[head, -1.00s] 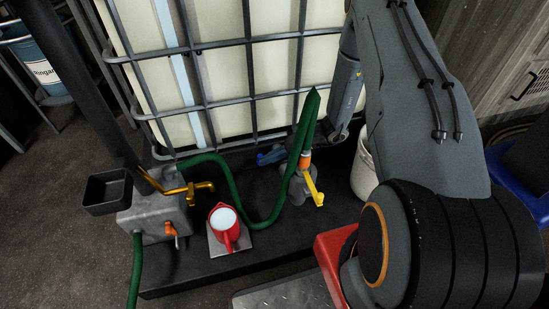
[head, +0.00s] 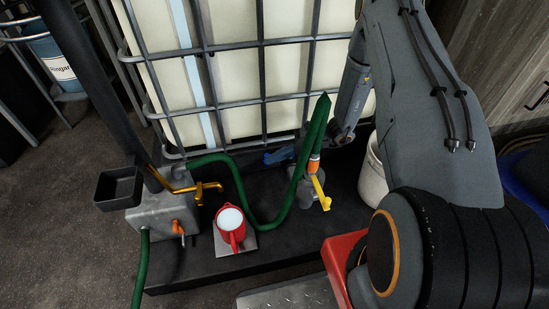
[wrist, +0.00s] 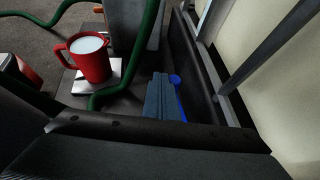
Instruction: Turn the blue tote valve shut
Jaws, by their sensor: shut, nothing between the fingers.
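The blue tote valve handle shows as a small blue piece (head: 278,156) low in front of the caged tote, left of the upright part of the green hose, in the head view. In the wrist view, a bright blue round end and edge (wrist: 176,79) show just right of and behind my fingers. My gripper (wrist: 162,78) is shut, its blue-grey fingers together with nothing between them. The fingers are close beside the handle and cover part of it; I cannot tell whether they touch. In the head view the hose and arm mostly hide the gripper.
A green hose (head: 238,190) loops across the black base. A red mug (head: 231,227) with white contents stands on a metal plate. A yellow-handled valve (head: 320,190) and a white bucket (head: 373,175) are to the right; a brass tap (head: 188,187) is left. The tote's cage (head: 262,98) rises behind.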

